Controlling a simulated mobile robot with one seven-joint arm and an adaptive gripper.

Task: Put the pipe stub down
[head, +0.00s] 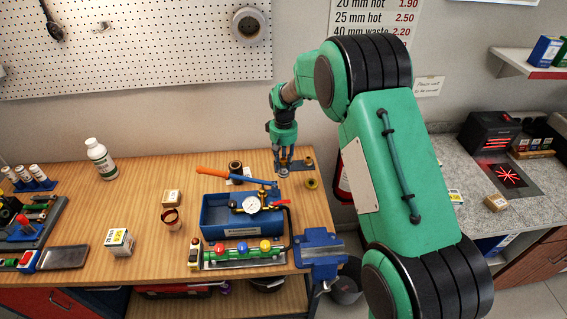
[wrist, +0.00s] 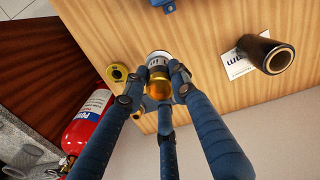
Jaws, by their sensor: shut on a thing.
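The pipe stub (wrist: 158,87) is a short, round, golden piece with a pale rim and white lettered patch at its far end. It sits between the fingertips of my gripper (wrist: 160,78) in the wrist view, and the fingers are shut on it. In the head view my gripper (head: 282,164) points down at the back right of the wooden bench (head: 330,208), and the stub's pale end shows below the fingers. It is close over the bench; I cannot tell if it touches.
A dark pipe piece (wrist: 270,56) stands by a white lettered card (wrist: 236,66). A yellow ring (wrist: 118,74) lies close beside the fingers. A blue tray (head: 215,219) with a gauge and a blue vise (head: 319,249) are in front. A red extinguisher (wrist: 86,124) stands beyond the bench edge.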

